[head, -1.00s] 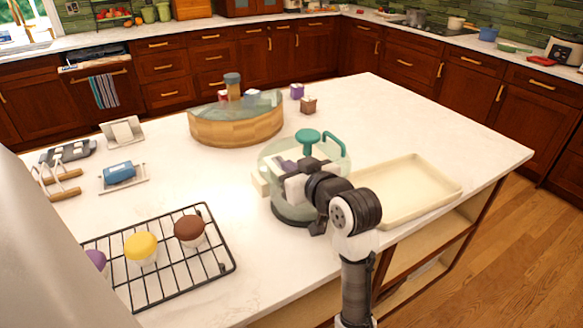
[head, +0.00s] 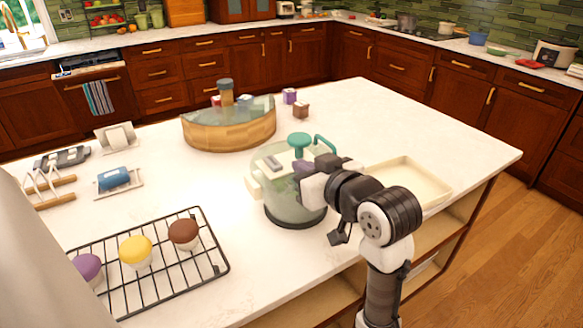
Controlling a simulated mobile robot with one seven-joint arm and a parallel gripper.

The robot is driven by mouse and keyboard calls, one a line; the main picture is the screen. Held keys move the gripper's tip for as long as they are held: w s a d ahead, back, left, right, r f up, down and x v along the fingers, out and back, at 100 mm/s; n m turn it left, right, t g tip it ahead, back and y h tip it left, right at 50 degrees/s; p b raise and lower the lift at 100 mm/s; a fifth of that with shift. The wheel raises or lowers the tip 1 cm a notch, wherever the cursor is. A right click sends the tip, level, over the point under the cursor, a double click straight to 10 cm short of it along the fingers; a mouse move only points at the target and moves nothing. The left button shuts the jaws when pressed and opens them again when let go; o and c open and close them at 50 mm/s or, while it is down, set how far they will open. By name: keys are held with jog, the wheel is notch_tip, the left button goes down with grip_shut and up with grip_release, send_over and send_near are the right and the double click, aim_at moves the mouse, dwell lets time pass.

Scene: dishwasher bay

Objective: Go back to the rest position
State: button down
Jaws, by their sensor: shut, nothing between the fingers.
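My gripper (head: 266,172) is at the end of my arm, beside a clear glass vessel with a teal knob and teal handle (head: 295,205). The gripper overlaps the vessel in the picture. I cannot tell whether they touch. The fingers are shut and hold nothing; their tips are hard to make out against the glass. My arm comes in from the lower right, bent at a black joint, over the near edge of the white island (head: 400,115).
A cream tray (head: 432,180) lies right of the vessel, partly behind my arm. A black rack (head: 165,285) with cupcakes is at front left. A wooden tub (head: 225,135) stands behind, with small boxes nearby. The island's back right is clear.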

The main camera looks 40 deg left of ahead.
jog(key=shift+v, duration=0.9)
jog(key=shift+r, duration=0.1)
